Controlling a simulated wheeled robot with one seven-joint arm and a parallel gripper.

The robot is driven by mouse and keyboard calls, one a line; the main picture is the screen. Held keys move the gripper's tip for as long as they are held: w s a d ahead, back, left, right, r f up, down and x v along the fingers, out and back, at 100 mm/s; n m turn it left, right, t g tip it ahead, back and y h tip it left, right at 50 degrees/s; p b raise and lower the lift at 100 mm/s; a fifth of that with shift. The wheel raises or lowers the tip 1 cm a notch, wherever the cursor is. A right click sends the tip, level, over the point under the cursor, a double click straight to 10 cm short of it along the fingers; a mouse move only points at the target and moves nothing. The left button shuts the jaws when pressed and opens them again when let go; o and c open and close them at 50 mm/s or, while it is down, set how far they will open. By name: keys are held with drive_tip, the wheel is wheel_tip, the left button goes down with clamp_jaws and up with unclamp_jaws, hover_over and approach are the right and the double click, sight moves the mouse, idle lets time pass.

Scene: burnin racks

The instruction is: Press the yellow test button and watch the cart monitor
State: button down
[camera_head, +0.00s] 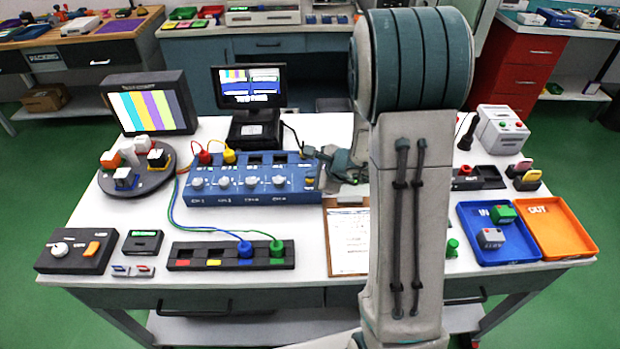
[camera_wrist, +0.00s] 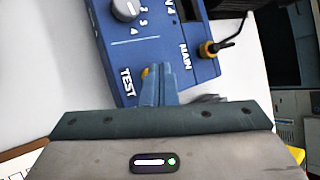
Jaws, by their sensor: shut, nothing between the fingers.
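The blue test panel (camera_head: 250,180) lies on the white table, with knobs and red and yellow plugs at its left. The yellow test button (camera_wrist: 145,72) shows as a small yellow patch by the TEST label in the wrist view, mostly hidden behind my fingers. My gripper (camera_wrist: 157,68) is shut and empty, its fingertips right at the button; I cannot tell whether they touch it. In the head view my gripper (camera_head: 330,172) is at the panel's right end. A monitor (camera_head: 152,111) shows vertical colour bars; a smaller screen (camera_head: 250,86) shows bars and text boxes. I cannot tell which is the cart monitor.
A clipboard (camera_head: 347,240) lies in front of the panel. A blue tray (camera_head: 515,255) and an orange tray (camera_head: 553,232) are at right. Blue and green cables run to a black socket strip (camera_head: 225,262). A round turntable (camera_head: 150,185) stands at left.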

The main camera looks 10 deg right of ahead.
drive_tip(key=shift+r, duration=0.1)
drive_tip(key=shift+r+p, duration=0.45)
drive_tip(key=shift+r, duration=0.35)
wheel_tip(320, 180, up, 5)
drive_tip(key=p, duration=0.3)
idle(0.9)
